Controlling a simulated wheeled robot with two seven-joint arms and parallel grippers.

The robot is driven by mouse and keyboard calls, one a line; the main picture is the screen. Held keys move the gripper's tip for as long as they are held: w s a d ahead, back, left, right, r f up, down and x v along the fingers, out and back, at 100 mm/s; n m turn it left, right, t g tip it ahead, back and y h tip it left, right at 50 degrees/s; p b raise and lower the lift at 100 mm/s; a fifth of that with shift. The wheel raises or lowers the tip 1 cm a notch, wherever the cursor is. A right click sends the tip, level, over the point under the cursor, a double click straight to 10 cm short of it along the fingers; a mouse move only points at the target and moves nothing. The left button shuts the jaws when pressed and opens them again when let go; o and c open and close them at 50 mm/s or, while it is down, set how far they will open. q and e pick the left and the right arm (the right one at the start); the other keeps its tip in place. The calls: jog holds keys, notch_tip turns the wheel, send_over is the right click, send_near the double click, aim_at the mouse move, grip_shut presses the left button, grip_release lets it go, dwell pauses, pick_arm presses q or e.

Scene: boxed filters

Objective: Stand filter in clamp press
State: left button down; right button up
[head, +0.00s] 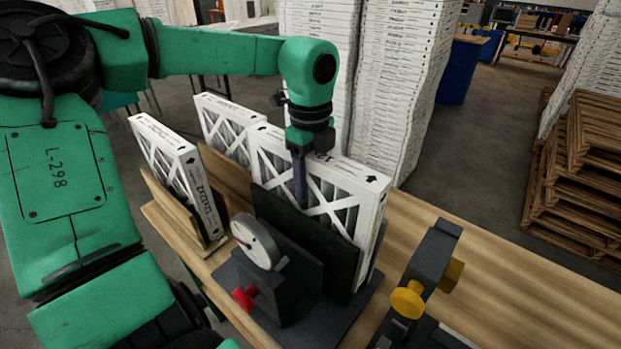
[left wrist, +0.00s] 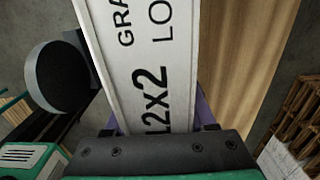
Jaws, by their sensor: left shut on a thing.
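My left gripper (head: 301,182) reaches down from above and is shut on a white-framed filter (head: 376,205). One purple finger lies on its front face. In the left wrist view, the filter's printed top edge (left wrist: 150,75) runs between the fingers of the gripper (left wrist: 157,112). The filter stands upright in the dark clamp press (head: 330,325), behind its black plate (head: 325,245). The plate hides its lower front, so I cannot tell whether it rests on the base. The press carries a round pale dial (head: 256,241) and a red knob (head: 244,298). My right gripper is not in view.
Another filter (head: 175,170) stands in a wooden rack (head: 170,222) at left, and one more (head: 225,128) stands behind. A dark fixture with yellow knobs (head: 408,300) is right of the press. The wooden tabletop (head: 480,260) beyond it is clear. Tall white stacks (head: 400,80) stand behind.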

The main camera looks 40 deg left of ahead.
pick_arm(q)
jog(key=shift+f, duration=0.2)
jog(key=shift+c, duration=1.1)
grip_release()
jog(key=shift+r, duration=0.25)
jog(key=shift+r+p, duration=0.6)
jog(key=shift+p, duration=0.15)
notch_tip(320, 180, up, 11)
jog(key=shift+f+b, duration=0.15)
jog(key=shift+b, duration=1)
jog(key=shift+r, duration=0.45)
